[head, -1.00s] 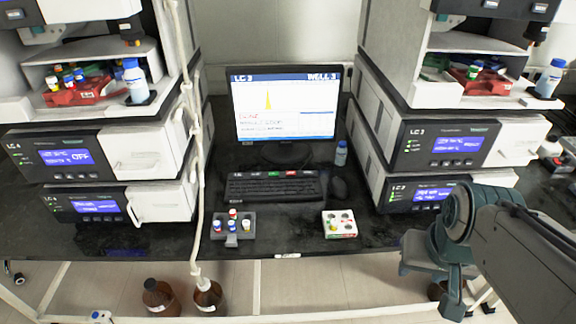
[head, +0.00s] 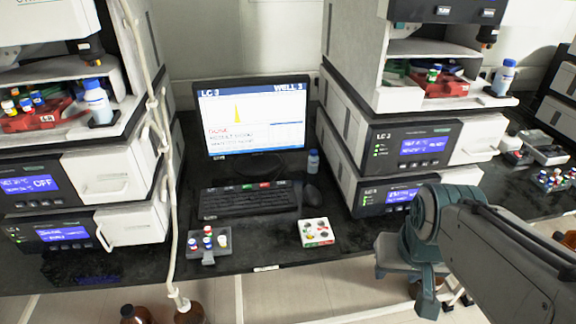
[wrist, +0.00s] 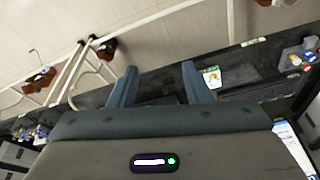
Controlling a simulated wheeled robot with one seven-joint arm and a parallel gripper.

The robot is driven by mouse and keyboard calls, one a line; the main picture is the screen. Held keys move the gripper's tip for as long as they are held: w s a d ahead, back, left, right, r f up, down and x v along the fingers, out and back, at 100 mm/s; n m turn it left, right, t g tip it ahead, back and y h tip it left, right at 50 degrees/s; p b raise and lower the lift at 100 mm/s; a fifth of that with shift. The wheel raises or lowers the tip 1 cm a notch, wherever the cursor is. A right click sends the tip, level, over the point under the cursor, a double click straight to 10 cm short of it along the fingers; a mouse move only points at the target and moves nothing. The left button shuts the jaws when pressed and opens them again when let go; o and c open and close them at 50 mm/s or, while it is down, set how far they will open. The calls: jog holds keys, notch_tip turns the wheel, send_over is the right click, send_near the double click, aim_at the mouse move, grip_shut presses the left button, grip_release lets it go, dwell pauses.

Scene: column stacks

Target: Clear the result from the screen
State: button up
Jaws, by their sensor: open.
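The computer screen (head: 252,120) stands at the back middle of the bench in the head view. It is lit, with a blue header reading LC 3 and WELL 3, a yellow peak and lines of result text. The keyboard (head: 248,201) lies in front of it, with green, red and dark marked keys along its back edge. In the wrist view, my gripper (wrist: 158,80) is open and empty, its two fingers apart above the bench front edge. In the head view my arm is at the lower right, away from the keyboard, and the fingertips are not clear there.
A vial rack (head: 208,244) and a white vial tray (head: 316,233) sit in front of the keyboard. A mouse (head: 312,194) and small blue bottle (head: 313,161) stand at its right. Instrument stacks (head: 408,145) flank the screen. A pale tube (head: 168,150) hangs at left.

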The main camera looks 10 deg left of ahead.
grip_shut()
dwell(1.7)
